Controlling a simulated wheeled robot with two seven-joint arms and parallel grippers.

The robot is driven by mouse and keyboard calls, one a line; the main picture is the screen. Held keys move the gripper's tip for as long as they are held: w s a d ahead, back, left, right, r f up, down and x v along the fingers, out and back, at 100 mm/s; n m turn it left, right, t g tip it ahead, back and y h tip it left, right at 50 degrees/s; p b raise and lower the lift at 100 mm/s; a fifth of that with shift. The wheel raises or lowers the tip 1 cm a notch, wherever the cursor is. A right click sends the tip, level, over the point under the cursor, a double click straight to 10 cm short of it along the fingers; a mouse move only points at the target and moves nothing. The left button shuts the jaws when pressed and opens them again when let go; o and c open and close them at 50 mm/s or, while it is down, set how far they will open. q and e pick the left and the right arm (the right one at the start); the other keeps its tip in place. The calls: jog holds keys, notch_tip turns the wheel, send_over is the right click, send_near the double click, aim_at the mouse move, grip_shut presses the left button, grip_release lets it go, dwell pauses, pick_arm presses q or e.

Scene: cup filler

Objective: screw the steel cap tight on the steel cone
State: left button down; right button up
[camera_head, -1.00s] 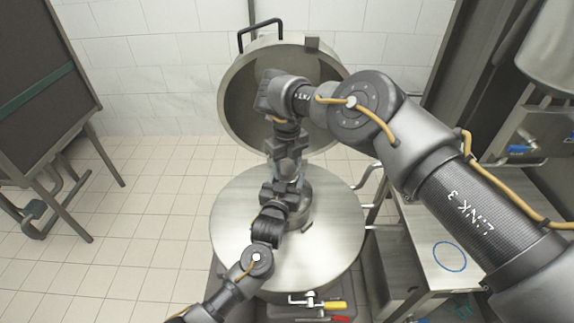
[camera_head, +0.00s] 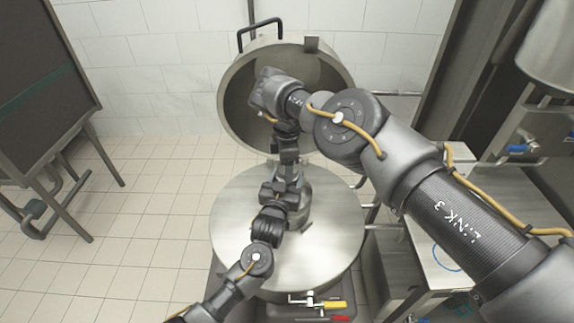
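The steel cone (camera_head: 304,201) stands on the round steel top (camera_head: 335,240) of the machine, mostly hidden behind my grippers. My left gripper (camera_head: 292,194) comes in low from the front and is at the cone's near left side. My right gripper (camera_head: 289,176) points down from above, over the cone's upper part. I cannot make out the steel cap; the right gripper covers the place above the cone. The fingers of both grippers are too dark and overlapped to tell whether they are open or shut.
A large round lid (camera_head: 240,95) with a black handle stands open behind the top. A valve with a yellow lever (camera_head: 335,305) is at the front. A steel side table (camera_head: 440,270) stands at the right, partly under my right arm.

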jog(key=o, duration=0.4)
jog(key=shift+r, duration=0.1)
notch_tip(320, 180, up, 12)
jog(key=shift+f, duration=0.1)
dwell(0.4)
pick_arm(q)
jog(key=shift+c, duration=1.2)
grip_release()
jog(key=shift+s+a+f, duration=0.1)
jog(key=shift+s, duration=0.5)
jog(key=b+v, duration=0.2)
jog(key=v, duration=0.7)
jog(key=shift+s, duration=0.3)
pick_arm(e)
notch_tip(320, 180, down, 2)
